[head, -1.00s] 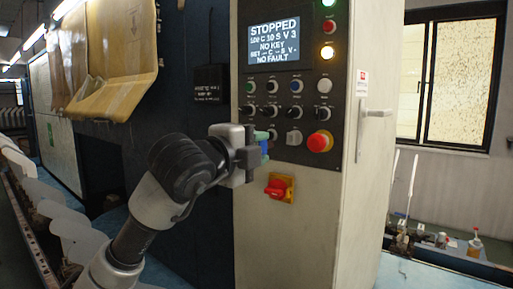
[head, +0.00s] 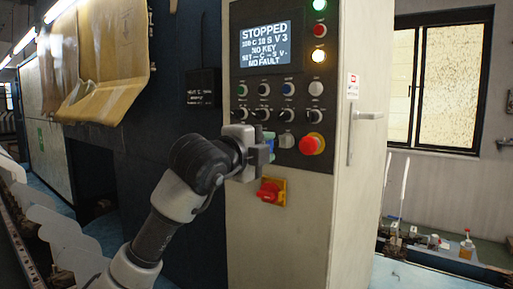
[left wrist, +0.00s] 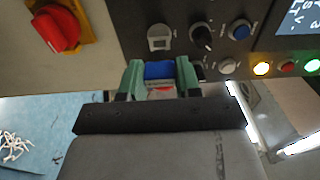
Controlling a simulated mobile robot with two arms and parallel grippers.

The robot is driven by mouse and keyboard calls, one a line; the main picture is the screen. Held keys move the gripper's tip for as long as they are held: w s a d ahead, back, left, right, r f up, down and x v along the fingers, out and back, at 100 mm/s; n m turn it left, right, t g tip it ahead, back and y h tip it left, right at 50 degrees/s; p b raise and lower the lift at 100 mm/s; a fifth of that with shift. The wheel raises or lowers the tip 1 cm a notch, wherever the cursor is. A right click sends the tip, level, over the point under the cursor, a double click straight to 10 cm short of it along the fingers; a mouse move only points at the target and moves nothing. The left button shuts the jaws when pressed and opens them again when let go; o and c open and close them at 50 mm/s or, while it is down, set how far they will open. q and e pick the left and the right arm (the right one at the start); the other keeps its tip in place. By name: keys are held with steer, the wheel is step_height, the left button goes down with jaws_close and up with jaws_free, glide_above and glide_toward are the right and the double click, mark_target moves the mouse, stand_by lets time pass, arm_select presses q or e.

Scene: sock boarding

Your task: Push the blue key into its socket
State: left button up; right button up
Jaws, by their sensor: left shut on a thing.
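The blue key (left wrist: 159,70) is between the green finger pads of my left gripper (left wrist: 160,76), which is shut on it. In the head view my left gripper (head: 270,147) is at the lower left part of the black control panel (head: 300,104), beside a pale grey square fitting (head: 287,141). That fitting (left wrist: 160,38) is just beyond the key in the left wrist view. I cannot tell which fitting is the key's socket, or whether the key touches the panel. My right gripper is out of view.
A red mushroom button (head: 312,144) sits right of the gripper, with rows of knobs and buttons above. A red rotary switch (head: 270,190) on a yellow plate sits below. A door handle (head: 369,115) sticks out at the right.

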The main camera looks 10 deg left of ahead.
mark_target(271, 144)
arm_select(q)
steer(key=shift+w+d, duration=0.15)
steer(key=shift+w, duration=0.15)
steer(key=shift+b, duration=0.35)
stand_by(1.0)
steer(key=shift+b, duration=0.55)
stand_by(0.5)
steer(key=shift+w, duration=0.2)
steer(key=shift+w+d, duration=0.2)
steer(key=shift+w, duration=0.1)
steer(key=shift+p+x, duration=0.4)
steer(key=shift+x, duration=0.7)
steer(key=o, duration=1)
